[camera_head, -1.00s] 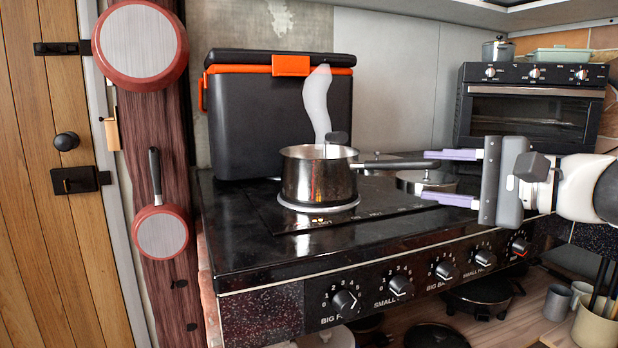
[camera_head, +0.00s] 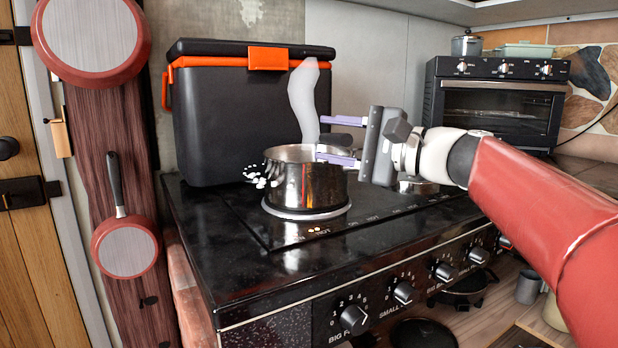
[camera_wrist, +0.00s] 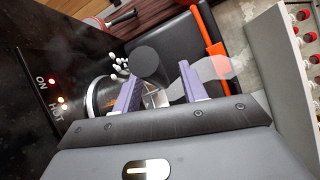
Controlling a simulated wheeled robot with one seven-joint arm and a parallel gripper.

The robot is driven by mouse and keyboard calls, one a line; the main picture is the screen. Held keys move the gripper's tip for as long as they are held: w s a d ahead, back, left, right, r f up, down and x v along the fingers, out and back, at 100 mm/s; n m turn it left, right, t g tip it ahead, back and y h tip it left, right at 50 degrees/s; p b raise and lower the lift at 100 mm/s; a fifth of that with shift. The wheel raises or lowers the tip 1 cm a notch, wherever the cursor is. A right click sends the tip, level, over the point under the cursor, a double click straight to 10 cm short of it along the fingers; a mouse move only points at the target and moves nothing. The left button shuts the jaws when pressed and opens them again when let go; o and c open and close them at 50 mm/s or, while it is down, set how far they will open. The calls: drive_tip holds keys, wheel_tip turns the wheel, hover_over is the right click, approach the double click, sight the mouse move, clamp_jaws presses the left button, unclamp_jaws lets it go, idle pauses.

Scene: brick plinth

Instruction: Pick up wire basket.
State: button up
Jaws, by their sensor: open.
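I cannot make out a wire basket in either view. My gripper (camera_head: 320,138) is open, its two purple fingers pointing left over the right side of a steel pot (camera_head: 308,184) on the stove. In the wrist view my gripper (camera_wrist: 160,78) has its fingers spread, with part of a shiny metal surface showing between them. A dark oval piece (camera_wrist: 150,62) shows near the fingertips. A pale curved shape (camera_head: 303,100) rises behind the pot. Small white blobs (camera_head: 258,176) sit at the pot's left side. The pot's inside is mostly hidden.
A black cooler (camera_head: 235,120) with orange trim stands behind the pot. The black stovetop (camera_head: 220,250) has free room in front and left. A toaster oven (camera_head: 495,105) stands at the back right. Two red pans (camera_head: 125,250) hang at left.

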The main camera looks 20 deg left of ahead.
drive_tip(key=shift+w+a, duration=0.1)
drive_tip(key=shift+a, duration=0.3)
drive_tip(key=shift+c, duration=0.2)
clamp_jaws()
drive_tip(key=shift+r, duration=0.1)
drive_tip(key=shift+r, duration=0.1)
